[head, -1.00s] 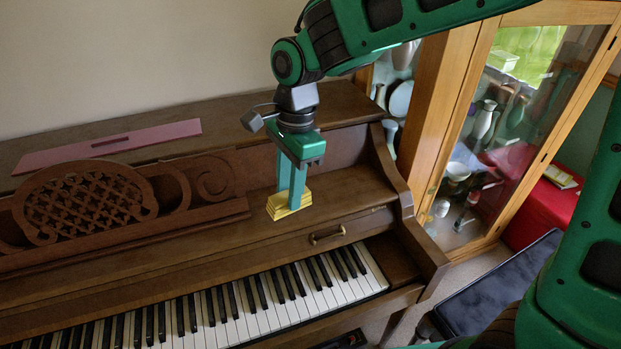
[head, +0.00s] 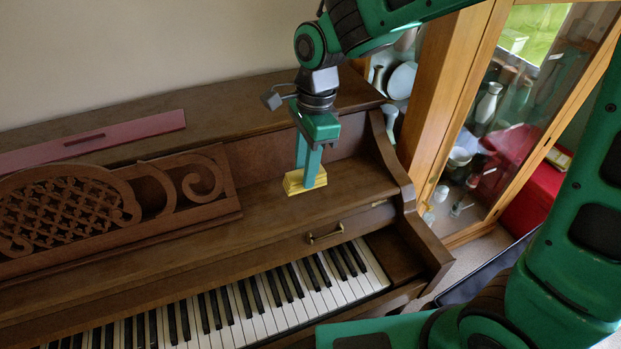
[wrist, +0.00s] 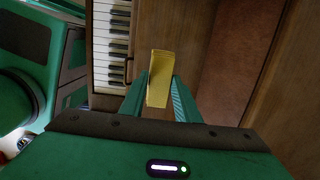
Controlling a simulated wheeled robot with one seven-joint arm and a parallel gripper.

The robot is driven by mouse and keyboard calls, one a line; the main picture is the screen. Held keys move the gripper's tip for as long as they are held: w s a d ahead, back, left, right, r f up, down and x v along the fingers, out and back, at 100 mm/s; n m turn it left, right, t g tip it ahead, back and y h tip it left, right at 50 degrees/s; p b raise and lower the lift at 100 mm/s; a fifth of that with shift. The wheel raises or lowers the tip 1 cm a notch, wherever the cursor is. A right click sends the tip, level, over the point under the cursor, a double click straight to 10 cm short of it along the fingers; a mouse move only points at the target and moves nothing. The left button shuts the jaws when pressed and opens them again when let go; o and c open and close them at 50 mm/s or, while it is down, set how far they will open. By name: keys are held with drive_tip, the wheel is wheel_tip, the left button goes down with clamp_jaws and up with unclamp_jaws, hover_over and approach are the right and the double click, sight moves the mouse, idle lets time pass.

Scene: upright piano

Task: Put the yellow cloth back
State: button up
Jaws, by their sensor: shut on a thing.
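The yellow cloth (head: 305,180) is a small folded block at the right end of the piano's wooden ledge (head: 352,184), behind the keys. My gripper (head: 309,168) points down and is shut on it. The wrist view also shows the yellow cloth (wrist: 160,78) between the two green fingers of my gripper (wrist: 160,98). The cloth is on or just above the ledge; I cannot tell whether it touches. Its parts between the fingers are hidden in the head view.
A carved music stand (head: 70,210) is to the left on the piano. A brass handle (head: 325,235) is on the fallboard, above the keys (head: 270,300). A pink board (head: 95,142) lies on the piano top. A glass cabinet (head: 440,120) stands to the right.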

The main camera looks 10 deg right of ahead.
drive_tip(key=shift+w+d+f, duration=0.45)
drive_tip(key=shift+d, duration=0.15)
drive_tip(key=shift+f, duration=2.05)
drive_tip(key=shift+f, duration=0.1)
drive_tip(key=o, duration=1)
drive_tip(key=r, duration=0.4)
drive_tip(key=d+r, duration=0.1)
drive_tip(key=r, duration=0.7)
drive_tip(key=shift+w+d+r, duration=0.1)
drive_tip(key=shift+w+d, duration=0.15)
